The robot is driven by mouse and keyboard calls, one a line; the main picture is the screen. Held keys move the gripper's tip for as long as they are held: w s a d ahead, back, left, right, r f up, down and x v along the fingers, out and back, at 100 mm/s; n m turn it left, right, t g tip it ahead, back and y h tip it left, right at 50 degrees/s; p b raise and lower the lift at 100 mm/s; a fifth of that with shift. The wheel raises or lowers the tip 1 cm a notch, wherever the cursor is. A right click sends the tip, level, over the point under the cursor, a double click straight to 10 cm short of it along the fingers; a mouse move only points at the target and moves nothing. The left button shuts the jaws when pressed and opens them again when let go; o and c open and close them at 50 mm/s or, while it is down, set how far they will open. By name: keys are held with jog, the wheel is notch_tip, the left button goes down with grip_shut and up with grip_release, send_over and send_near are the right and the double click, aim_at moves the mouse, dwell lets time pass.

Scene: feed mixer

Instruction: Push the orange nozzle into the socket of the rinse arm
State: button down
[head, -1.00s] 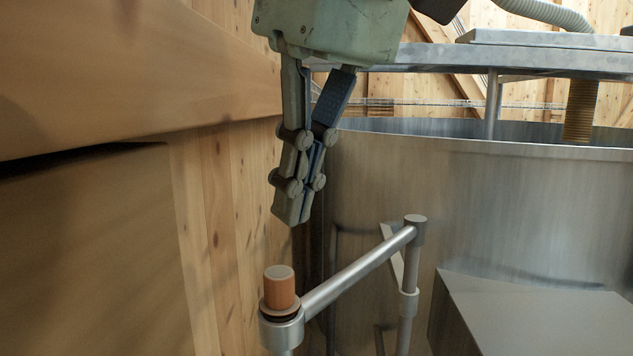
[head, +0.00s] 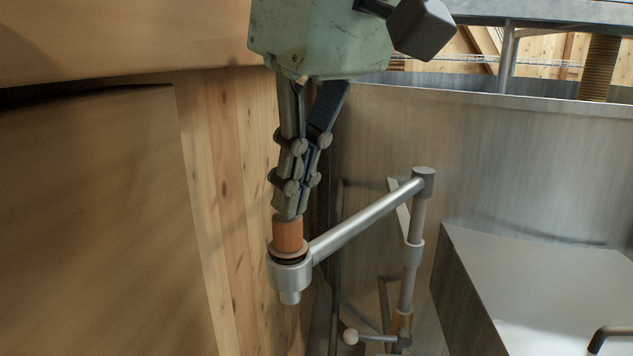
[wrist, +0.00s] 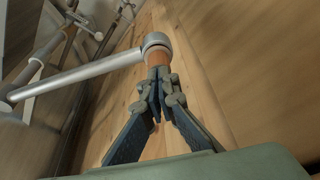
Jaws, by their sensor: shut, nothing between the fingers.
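The orange nozzle (head: 288,234) stands upright in the socket (head: 290,270) at the near end of the rinse arm (head: 362,222). A dark ring shows between the nozzle and the socket rim. My gripper (head: 287,214) is shut and empty, pointing down, with its fingertips at the top of the nozzle. They appear to touch it and hide its top face. In the wrist view, the nozzle (wrist: 156,58) sits just beyond the closed fingertips (wrist: 158,72), with the socket ring (wrist: 155,42) behind it.
A wooden wall (head: 235,190) and beam stand close on the left. A large steel tank (head: 460,150) is behind, and a steel box (head: 540,280) is at the right. The rinse arm's upright post (head: 413,235) stands right of my gripper, above a ball-ended lever (head: 352,337).

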jog(key=shift+s+d+f+b, duration=0.1)
jog(key=shift+f+b, duration=0.1)
jog(key=shift+f, duration=0.15)
jog(key=shift+s+d+f+b, duration=0.1)
jog(key=shift+f+b, duration=0.1)
jog(key=shift+f, duration=0.15)
jog(key=shift+w+a+r+p, duration=0.2)
jog(key=shift+r+p, duration=0.05)
jog(key=shift+r, duration=0.2)
jog(key=shift+w+a+r+p, duration=0.15)
jog(key=shift+r+p, duration=0.05)
jog(key=shift+r, duration=0.6)
jog(key=shift+s+d+r, duration=0.15)
jog(key=shift+r, duration=0.6)
jog(key=s+d, duration=0.8)
jog(key=d, duration=0.1)
jog(key=w+d+f+m+t+h, duration=0.1)
jog(key=w+d+f+m, duration=0.1)
jog(key=f, duration=0.8)
jog(key=w+d+f+m+t, duration=0.1)
jog(key=w+d+f+m, duration=0.2)
jog(key=f, duration=0.7)
jog(key=w+d+f+m+t+h, duration=0.1)
jog(key=w+f+m, duration=0.3)
jog(key=f, duration=0.6)
jog(key=shift+w+d+m+h, duration=0.15)
jog(key=shift+d+m+h, duration=0.2)
jog(key=shift+d, duration=0.45)
